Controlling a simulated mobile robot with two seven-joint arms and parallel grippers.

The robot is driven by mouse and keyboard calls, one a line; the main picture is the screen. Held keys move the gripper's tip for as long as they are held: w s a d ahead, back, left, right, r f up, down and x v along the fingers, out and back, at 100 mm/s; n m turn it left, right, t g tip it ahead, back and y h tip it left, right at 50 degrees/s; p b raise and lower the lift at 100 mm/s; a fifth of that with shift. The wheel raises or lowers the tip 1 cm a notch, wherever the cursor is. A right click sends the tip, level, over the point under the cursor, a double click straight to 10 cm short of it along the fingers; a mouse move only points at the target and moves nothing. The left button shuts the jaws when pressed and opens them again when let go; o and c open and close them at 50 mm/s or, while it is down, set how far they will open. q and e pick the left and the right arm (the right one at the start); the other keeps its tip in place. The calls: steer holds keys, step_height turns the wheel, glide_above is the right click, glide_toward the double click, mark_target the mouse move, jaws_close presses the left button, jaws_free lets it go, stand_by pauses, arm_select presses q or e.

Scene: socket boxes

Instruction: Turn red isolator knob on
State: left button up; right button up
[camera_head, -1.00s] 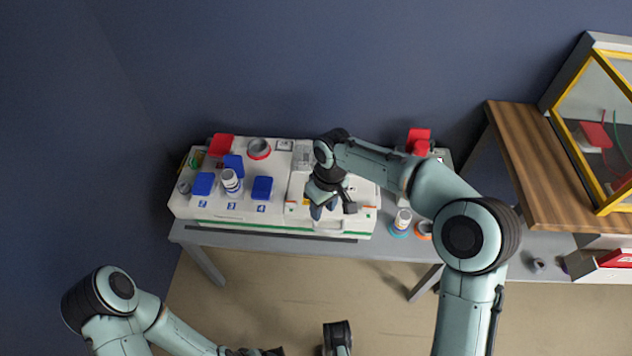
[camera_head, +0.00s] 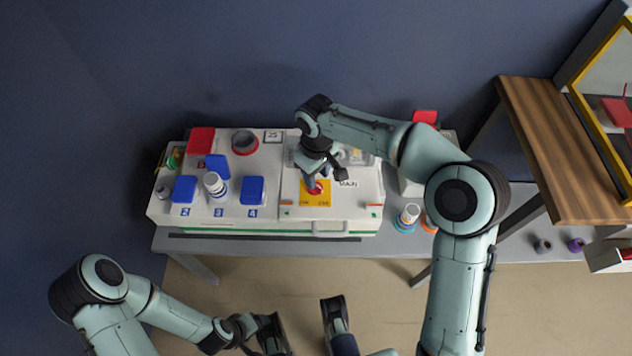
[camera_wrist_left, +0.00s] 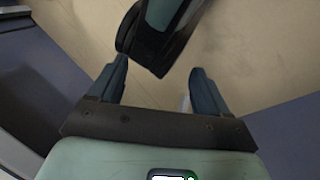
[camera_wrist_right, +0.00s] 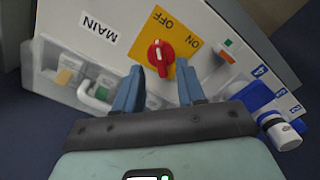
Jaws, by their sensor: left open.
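The red isolator knob (camera_head: 314,188) sits on a yellow plate (camera_head: 318,199) on the white box. In the right wrist view the knob (camera_wrist_right: 160,57) has OFF and ON printed beside it, and its white mark points up toward the OFF side. My right gripper (camera_wrist_right: 162,70) is open, its fingertips apart on either side below the knob in that view; contact cannot be told. In the head view my right gripper (camera_head: 320,176) is just behind the knob. My left gripper (camera_wrist_left: 156,70) is open and empty, low over the floor, away from the box.
A MAIN label (camera_wrist_right: 98,27) and a clear cover (camera_wrist_right: 80,80) over switches are beside the plate. Blue socket covers (camera_head: 252,190), a white-blue plug (camera_head: 215,186) and a red cover (camera_head: 201,141) stand left. A wooden shelf (camera_head: 565,150) is at right.

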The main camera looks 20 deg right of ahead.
step_height(320, 180, down, 4)
steer(key=shift+f+b, duration=0.1)
steer(key=shift+b, duration=0.25)
arm_select(q)
steer(key=shift+w+a+f+t, duration=0.35)
steer(key=shift+w+f, duration=0.2)
steer(key=shift+w, duration=0.25)
arm_select(e)
jaws_close()
